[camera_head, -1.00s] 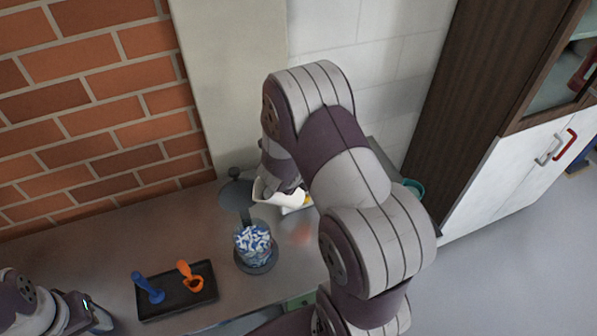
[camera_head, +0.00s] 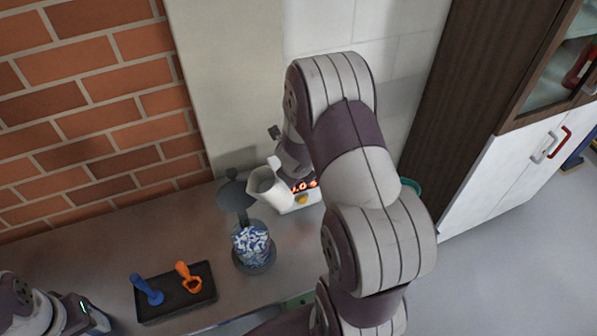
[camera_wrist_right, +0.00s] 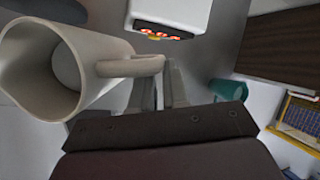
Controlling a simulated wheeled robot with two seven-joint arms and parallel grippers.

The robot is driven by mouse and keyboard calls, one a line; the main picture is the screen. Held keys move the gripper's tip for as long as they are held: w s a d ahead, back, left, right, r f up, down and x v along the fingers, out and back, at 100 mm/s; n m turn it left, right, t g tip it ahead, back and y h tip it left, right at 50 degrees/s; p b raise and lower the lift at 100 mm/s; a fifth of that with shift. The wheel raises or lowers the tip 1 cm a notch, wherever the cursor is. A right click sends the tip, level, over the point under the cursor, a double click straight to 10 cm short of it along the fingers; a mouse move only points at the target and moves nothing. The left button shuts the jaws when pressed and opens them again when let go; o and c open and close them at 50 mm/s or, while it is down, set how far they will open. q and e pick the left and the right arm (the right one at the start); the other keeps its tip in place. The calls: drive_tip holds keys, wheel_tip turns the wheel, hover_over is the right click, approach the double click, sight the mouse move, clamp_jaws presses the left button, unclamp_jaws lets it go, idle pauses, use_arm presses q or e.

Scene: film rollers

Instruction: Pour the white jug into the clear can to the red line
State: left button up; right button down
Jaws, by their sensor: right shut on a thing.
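The white jug (camera_head: 267,190) is behind and slightly right of the clear can, above the bench and fairly upright in the head view. In the right wrist view the jug (camera_wrist_right: 100,45) shows its open mouth and a grey bottom, with no pieces visible inside. My right gripper (camera_wrist_right: 160,88) is shut on the jug's handle. The clear can (camera_head: 253,246) stands upright, filled high with blue and white pieces. I cannot make out the red line on it. My left gripper (camera_head: 98,318) is at the lower left, away from both; its fingers are unclear.
A white device with a red lit display (camera_head: 304,187) is just right of the jug. A dark disc on a stand (camera_head: 235,192) rises behind the can. A black tray (camera_head: 178,305) holds a blue tool (camera_head: 148,289) and an orange tool (camera_head: 188,278). A teal container (camera_head: 411,187) is partly hidden.

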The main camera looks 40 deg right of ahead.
use_arm(q)
drive_tip(key=shift+s+d+r+p, duration=0.15)
drive_tip(key=shift+r+p, duration=0.15)
drive_tip(key=shift+r, duration=0.45)
use_arm(e)
drive_tip(key=y, duration=0.1)
drive_tip(key=r+y, duration=0.1)
drive_tip(key=shift+d+m+y, duration=0.15)
drive_tip(key=shift+m+y, duration=0.15)
use_arm(q)
wheel_tip(320, 180, up, 6)
drive_tip(key=p, duration=0.6)
drive_tip(key=shift+r, duration=0.2)
use_arm(e)
wheel_tip(320, 180, up, 6)
drive_tip(key=y, duration=0.1)
drive_tip(key=shift+y, duration=0.4)
